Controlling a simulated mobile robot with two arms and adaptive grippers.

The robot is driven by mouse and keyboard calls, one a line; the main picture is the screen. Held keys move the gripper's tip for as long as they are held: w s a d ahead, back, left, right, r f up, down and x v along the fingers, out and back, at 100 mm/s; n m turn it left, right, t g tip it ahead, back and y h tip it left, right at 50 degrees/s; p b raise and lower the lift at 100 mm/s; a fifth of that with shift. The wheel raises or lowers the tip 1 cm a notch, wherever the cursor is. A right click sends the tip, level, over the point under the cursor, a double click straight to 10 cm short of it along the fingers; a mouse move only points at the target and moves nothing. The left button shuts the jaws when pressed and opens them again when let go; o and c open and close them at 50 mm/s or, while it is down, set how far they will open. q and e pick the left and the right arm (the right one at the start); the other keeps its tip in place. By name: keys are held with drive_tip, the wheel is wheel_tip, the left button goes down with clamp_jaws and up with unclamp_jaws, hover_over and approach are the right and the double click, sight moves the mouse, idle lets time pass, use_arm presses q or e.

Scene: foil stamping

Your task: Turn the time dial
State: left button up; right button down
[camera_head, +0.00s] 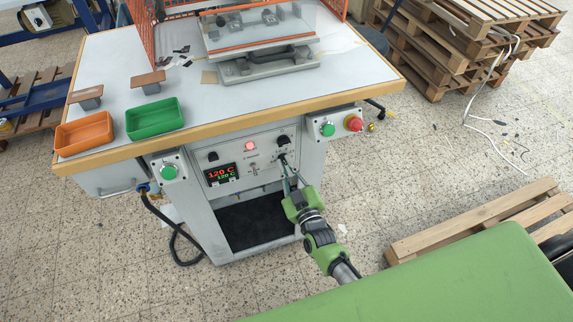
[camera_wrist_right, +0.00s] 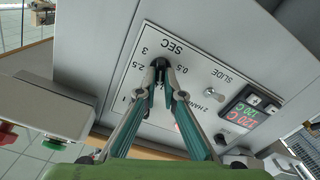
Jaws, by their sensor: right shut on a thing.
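The time dial (camera_wrist_right: 160,64) is a small dark knob on the grey control panel, ringed by numbers and the letters SEC, which read upside down in the right wrist view. My right gripper (camera_wrist_right: 162,75) is shut on it, with a fingertip at each side. In the head view my right gripper (camera_head: 284,161) reaches up to the right part of the panel (camera_head: 235,147). Its fingers partly hide the dial, and the pointer setting cannot be read. My left gripper is not in view.
A temperature display (camera_head: 221,174) shows 120 C. A black knob (camera_head: 283,140) and a lit red lamp (camera_head: 250,146) are nearby. Green buttons (camera_head: 168,171) and a red emergency stop (camera_head: 353,123) flank the panel. The tabletop above holds green (camera_head: 155,132) and orange trays (camera_head: 84,147).

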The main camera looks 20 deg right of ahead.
drive_tip(key=c, duration=2.2)
unclamp_jaws()
drive_tip(key=shift+o, duration=0.2)
drive_tip(key=shift+s, duration=0.15)
drive_tip(key=s, duration=1.1)
drive_tip(key=shift+s+d, duration=0.2)
drive_tip(key=shift+s, duration=0.2)
drive_tip(key=shift+f, duration=0.1)
